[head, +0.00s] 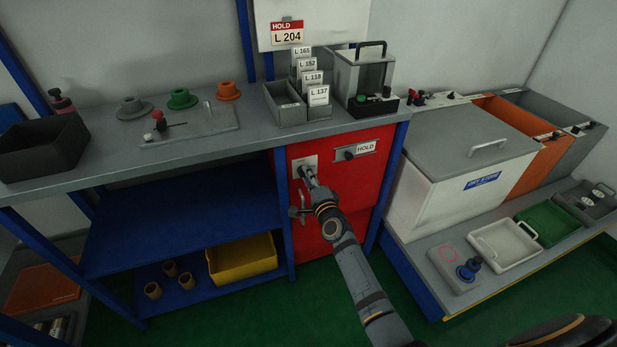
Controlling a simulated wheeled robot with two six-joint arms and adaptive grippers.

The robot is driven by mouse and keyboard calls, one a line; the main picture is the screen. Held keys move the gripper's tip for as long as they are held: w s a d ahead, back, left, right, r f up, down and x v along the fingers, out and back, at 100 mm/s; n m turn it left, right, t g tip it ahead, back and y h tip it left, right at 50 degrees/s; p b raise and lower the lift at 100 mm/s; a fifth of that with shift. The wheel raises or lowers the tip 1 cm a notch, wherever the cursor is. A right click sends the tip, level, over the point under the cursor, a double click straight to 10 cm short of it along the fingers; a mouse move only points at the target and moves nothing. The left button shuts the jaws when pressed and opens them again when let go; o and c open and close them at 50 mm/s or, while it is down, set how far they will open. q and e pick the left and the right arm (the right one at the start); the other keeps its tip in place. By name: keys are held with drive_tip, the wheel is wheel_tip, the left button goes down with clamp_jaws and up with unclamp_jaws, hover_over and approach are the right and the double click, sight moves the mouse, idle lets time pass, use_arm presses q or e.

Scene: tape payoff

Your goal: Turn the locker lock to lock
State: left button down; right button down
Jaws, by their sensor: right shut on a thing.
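The red locker (355,188) stands under the right end of the grey bench. Its lock (303,162) is a pale plate at the upper left of the red front. My right gripper (307,174) is at this lock, shut on a small part there, most likely the lock's key or knob. The gripper's fingers hide most of that part, so I cannot tell its turn angle. My left gripper is not in view.
The bench (200,135) overhangs the locker. On it stand a card rack (290,110) and a clear-sided box (363,75). A white chest (455,165) stands close on the right. A yellow bin (243,262) sits on the lower shelf. Green floor in front is open.

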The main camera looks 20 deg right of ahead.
drive_tip(key=shift+w+r, duration=0.1)
drive_tip(key=shift+r, duration=0.3)
drive_tip(key=c, duration=1.5)
unclamp_jaws()
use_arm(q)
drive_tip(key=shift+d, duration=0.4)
use_arm(e)
drive_tip(key=shift+o, duration=0.6)
drive_tip(key=shift+f, duration=0.15)
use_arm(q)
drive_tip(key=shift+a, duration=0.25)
use_arm(e)
drive_tip(key=shift+f, duration=0.1)
drive_tip(key=s, duration=1.2)
drive_tip(key=shift+d, duration=0.2)
drive_tip(key=shift+f, duration=0.1)
